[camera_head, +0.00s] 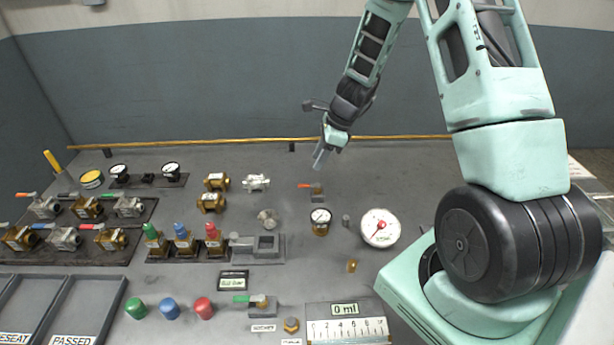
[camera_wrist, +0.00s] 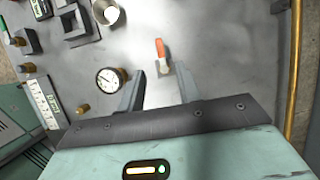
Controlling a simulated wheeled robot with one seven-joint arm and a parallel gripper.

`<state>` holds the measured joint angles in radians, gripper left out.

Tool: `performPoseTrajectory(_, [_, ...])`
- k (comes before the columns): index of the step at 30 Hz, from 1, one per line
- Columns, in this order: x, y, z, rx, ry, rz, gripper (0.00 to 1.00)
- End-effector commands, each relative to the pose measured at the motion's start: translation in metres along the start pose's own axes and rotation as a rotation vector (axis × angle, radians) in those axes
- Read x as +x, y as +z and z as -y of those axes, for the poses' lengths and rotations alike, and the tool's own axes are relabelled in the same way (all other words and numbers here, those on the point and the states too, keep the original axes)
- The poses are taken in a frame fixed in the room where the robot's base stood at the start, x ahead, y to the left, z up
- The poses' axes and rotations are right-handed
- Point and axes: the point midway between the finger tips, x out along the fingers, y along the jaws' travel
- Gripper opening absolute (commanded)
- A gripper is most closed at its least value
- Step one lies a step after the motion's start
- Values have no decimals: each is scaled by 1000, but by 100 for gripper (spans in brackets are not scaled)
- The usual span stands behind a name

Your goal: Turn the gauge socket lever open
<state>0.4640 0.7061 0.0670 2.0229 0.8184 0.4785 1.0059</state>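A small valve lever with an orange-red handle (camera_head: 305,185) stands on a grey block near the middle back of the bench. It also shows in the wrist view as an orange handle (camera_wrist: 160,48), ahead of and between my fingers. I cannot read a label that names it as the gauge socket lever. A round dial gauge on a brass body (camera_head: 320,218) stands just in front of it; the gauge also shows in the wrist view (camera_wrist: 108,80). My gripper (camera_head: 320,161) is above and behind the lever, apart from it. Its fingers (camera_wrist: 160,90) are open and empty.
A large white dial with a red needle (camera_head: 380,228) lies to the right. A green-handled valve (camera_head: 252,300) and a 0 ml scale plate (camera_head: 346,322) are at the front. Several valves fill the left side. A brass rail (camera_head: 240,141) runs along the back.

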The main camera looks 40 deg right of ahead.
Motion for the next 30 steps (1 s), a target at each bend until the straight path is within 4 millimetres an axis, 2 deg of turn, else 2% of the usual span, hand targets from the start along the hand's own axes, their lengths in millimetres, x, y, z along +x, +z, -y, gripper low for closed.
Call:
performPoseTrajectory(6, [45, 0, -1, 2, 4, 1, 34])
performPoseTrajectory(12, [72, 0, 0, 0, 2, 1, 34])
performPoseTrajectory(18, [85, 0, 0, -1, 0, 0, 34])
performPoseTrajectory(26, [86, 0, 0, -2, -1, 0, 34])
performPoseTrajectory(27, [86, 0, 0, -2, -1, 0, 31])
performPoseTrajectory(30, [86, 0, 0, -2, -1, 0, 4])
